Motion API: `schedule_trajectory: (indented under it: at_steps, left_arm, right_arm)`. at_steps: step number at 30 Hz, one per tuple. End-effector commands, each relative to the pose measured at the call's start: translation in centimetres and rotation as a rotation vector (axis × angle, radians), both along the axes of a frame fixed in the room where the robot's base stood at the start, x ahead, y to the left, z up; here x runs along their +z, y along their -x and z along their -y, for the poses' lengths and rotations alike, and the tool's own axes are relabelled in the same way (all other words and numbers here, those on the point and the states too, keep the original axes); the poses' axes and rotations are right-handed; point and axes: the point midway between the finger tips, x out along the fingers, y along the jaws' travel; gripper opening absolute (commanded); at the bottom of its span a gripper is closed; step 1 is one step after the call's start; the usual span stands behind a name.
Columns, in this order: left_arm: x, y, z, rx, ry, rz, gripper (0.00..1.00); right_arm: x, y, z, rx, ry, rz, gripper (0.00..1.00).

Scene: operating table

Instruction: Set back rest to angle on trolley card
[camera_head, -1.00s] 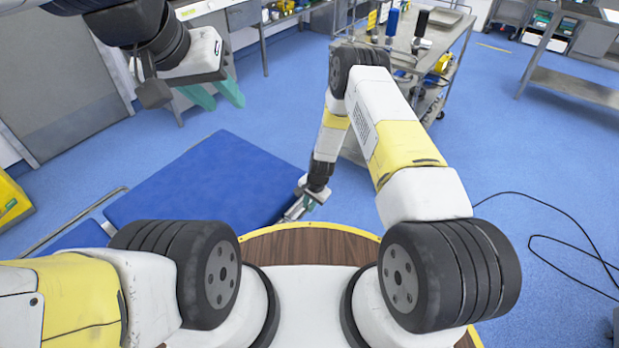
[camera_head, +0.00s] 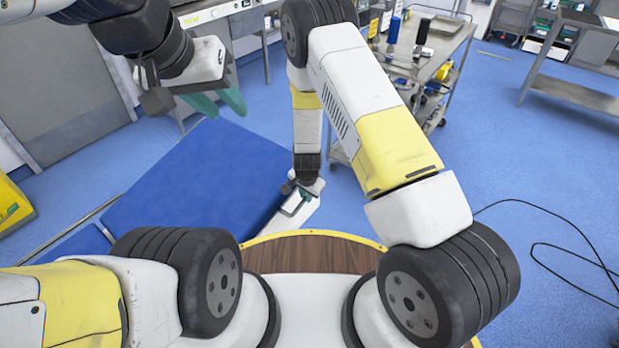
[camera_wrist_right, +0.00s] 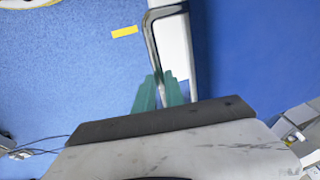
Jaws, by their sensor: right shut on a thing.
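The operating table's long blue padded section (camera_head: 200,185) lies left of centre in the head view, its near right edge lifted off a white side part. A second blue pad (camera_head: 75,246) is at lower left, partly hidden by my left arm. My right gripper (camera_head: 294,200) is at the table's right edge. In the right wrist view its green fingers (camera_wrist_right: 160,92) are shut on a grey metal bar (camera_wrist_right: 151,42) beside the white part (camera_wrist_right: 174,45). My left gripper (camera_head: 220,108) hangs empty and open above the far end. No readable card shows.
A metal trolley (camera_head: 440,42) with bottles and a small yellow item (camera_head: 373,23) stands at the back. A steel bench (camera_head: 575,95) is at far right. A yellow box (camera_head: 12,205) is at far left. A black cable (camera_head: 560,215) crosses the floor at right.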

Motion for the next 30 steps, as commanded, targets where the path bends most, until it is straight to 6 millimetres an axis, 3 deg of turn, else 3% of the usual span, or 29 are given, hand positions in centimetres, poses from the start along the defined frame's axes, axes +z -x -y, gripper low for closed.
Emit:
schedule_trajectory:
  at_steps: [4, 13, 14, 17, 26, 30]
  left_arm:
    - [0.0, 0.0, 0.0, 0.0, 0.0, 0.0, 0.36]
    - [0.0, 0.0, 0.0, 0.0, 0.0, 0.0, 0.36]
    - [0.0, 0.0, 0.0, 0.0, 0.0, 0.0, 0.36]
    - [0.0, 0.0, 0.0, 0.0, 0.0, 0.0, 0.36]
    - [0.0, 0.0, 0.0, 0.0, 0.0, 0.0, 0.36]
    - [0.0, 0.0, 0.0, 0.0, 0.0, 0.0, 0.36]
  right_arm:
    - [1.2, 0.4, -0.5, 0.003, 0.01, 0.02, 0.0]
    - [1.3, 0.4, -0.4, 0.0, 0.011, 0.02, 0.0]
    - [1.3, 0.4, -0.4, 0.0, 0.011, 0.02, 0.18]
    - [1.3, 0.4, -0.4, 0.0, 0.011, 0.021, 0.36]
    - [1.3, 0.4, -0.3, -0.001, 0.011, 0.021, 0.36]
    - [2.5, 0.7, -0.3, -0.001, 0.011, 0.023, 0.36]
